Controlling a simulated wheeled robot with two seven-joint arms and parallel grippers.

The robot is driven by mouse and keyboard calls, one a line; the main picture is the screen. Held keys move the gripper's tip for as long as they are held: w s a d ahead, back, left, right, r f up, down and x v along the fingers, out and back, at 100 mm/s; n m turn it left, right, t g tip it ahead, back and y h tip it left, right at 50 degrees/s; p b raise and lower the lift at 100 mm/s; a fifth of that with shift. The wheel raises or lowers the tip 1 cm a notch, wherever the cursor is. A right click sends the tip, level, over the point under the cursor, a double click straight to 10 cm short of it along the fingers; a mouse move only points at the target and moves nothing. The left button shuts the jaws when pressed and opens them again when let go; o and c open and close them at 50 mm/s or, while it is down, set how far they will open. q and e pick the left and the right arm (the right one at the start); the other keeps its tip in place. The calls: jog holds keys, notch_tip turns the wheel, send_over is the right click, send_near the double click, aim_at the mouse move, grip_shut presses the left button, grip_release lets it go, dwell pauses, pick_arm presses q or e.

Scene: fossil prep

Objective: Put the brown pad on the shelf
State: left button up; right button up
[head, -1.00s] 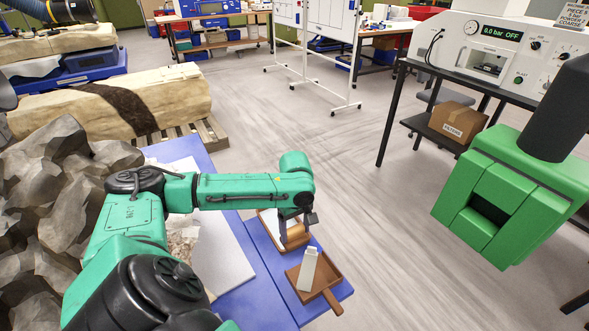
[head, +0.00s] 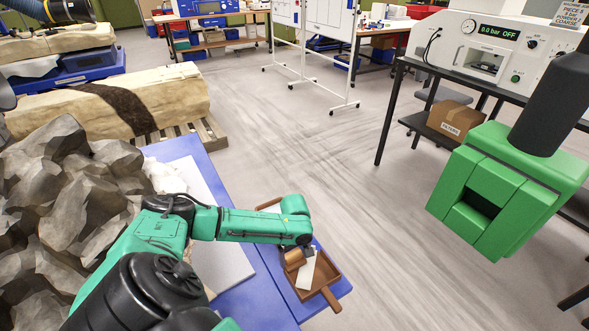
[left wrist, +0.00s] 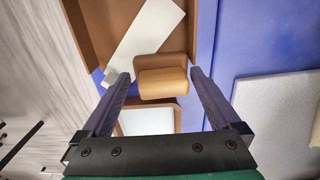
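The brown pad (head: 294,259) is a small brown block with a rounded upper piece. A black shelf (head: 418,123) under the machine table at the right carries a cardboard box. I cannot tell if this is the task's shelf. My right gripper is not in view.
A long white piece (head: 309,272) lies in the handled tray. A second brown tray (left wrist: 150,121) with a pale inside is beside it on the blue table (head: 262,297). A green block-shaped hood (head: 505,190) hangs at the right. The floor (head: 300,150) between is clear.

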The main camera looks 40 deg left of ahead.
aim_at(295, 255)
pick_arm(q)
jog(key=shift+s+f, duration=0.2)
jog(key=shift+s, duration=0.05)
notch_tip(295, 255, up, 12)
jog(key=shift+w, duration=0.2)
dwell(0.4)
